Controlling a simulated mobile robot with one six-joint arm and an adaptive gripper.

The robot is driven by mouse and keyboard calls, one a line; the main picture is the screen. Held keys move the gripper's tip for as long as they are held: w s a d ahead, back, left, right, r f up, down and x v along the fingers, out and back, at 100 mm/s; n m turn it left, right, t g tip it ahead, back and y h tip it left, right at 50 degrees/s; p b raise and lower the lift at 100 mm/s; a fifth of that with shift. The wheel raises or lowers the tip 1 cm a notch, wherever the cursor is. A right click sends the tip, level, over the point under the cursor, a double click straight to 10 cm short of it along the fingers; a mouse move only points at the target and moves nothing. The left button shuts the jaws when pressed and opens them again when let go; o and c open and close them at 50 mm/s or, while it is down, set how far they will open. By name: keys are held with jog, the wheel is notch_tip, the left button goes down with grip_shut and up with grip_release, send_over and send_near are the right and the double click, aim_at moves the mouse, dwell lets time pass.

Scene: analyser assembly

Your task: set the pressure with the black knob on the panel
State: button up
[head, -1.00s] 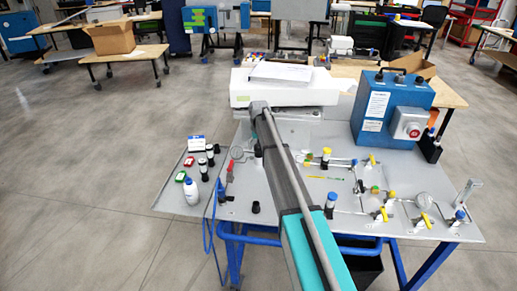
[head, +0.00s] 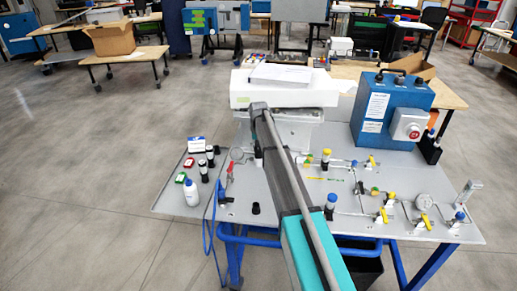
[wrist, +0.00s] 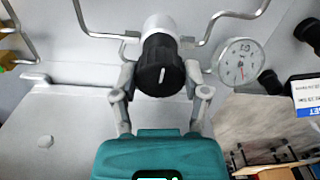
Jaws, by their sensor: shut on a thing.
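In the wrist view, the black knob (wrist: 160,68) sits on the end of a pale cylindrical body, with a white mark on its face. My gripper (wrist: 160,85) has one finger on each side of the knob and is shut on it. A round pressure gauge (wrist: 240,63) with a white dial and a red needle stands just right of the knob; its numbers are too small to read. In the head view, my arm reaches over the panel (head: 265,225), and the knob and my gripper are hidden behind the arm.
Metal tubes (wrist: 222,17) run beside the knob. Black cylindrical fittings and a white-and-blue box (wrist: 308,95) are at the right of the wrist view. In the head view, a white bottle (head: 192,192) stands left of my arm, and valves with yellow handles (head: 424,221) are on the right.

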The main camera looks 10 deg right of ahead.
jog(key=shift+m, duration=1)
jog(key=o, duration=1.1)
jog(key=shift+o, duration=0.2)
jog(key=shift+n, duration=0.5)
jog(key=shift+n, duration=1.1)
notch_tip(320, 180, up, 14)
jog(key=p, duration=1.4)
jog(key=s+f+b, duration=0.3)
jog(key=s, duration=0.8)
jog(key=s+f+b, duration=0.4)
jog(key=s, duration=0.6)
jog(key=s+f+b, duration=0.3)
jog(key=s, duration=0.8)
jog(key=shift+s+f, duration=0.2)
jog(key=shift+s, duration=0.1)
